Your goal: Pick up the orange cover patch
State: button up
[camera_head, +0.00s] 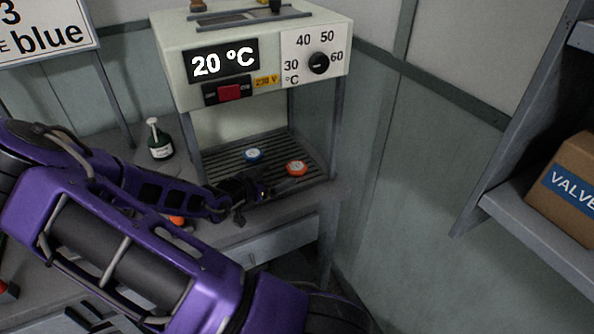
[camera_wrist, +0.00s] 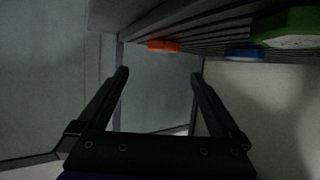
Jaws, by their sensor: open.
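An orange cover patch (camera_head: 297,168), a round disc with a pale label, lies on the slatted rack (camera_head: 222,165) at the right, inside the heating machine. In the wrist view the orange patch (camera_wrist: 163,45) shows edge-on near the top, beyond and between the fingertips. My gripper (camera_head: 268,190) is at the front of the rack, left of and nearer than the orange patch, apart from it. In the wrist view my gripper (camera_wrist: 158,75) is open, with nothing between its fingers.
A blue disc (camera_head: 253,155) lies on the rack behind; it also shows in the wrist view (camera_wrist: 243,53). A green object with a pale face (camera_wrist: 292,30) is close there. The machine (camera_head: 180,62) reads 20 °C. A green bottle (camera_head: 160,145) stands left. Another orange item (camera_head: 177,220) is partly hidden by my arm.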

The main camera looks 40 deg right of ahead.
aim_at(296, 166)
jog(key=x, duration=0.5)
jog(key=shift+f+b, duration=0.1)
jog(key=shift+b, duration=0.2)
jog(key=shift+w+x, duration=0.15)
jog(key=shift+x, duration=1.25)
jog(key=shift+w+x, duration=0.2)
jog(key=shift+x, duration=1.15)
jog(key=shift+a+f, duration=0.15)
jog(key=shift+a, duration=0.05)
jog(key=shift+c, duration=0.3)
jog(key=c, duration=1.2)
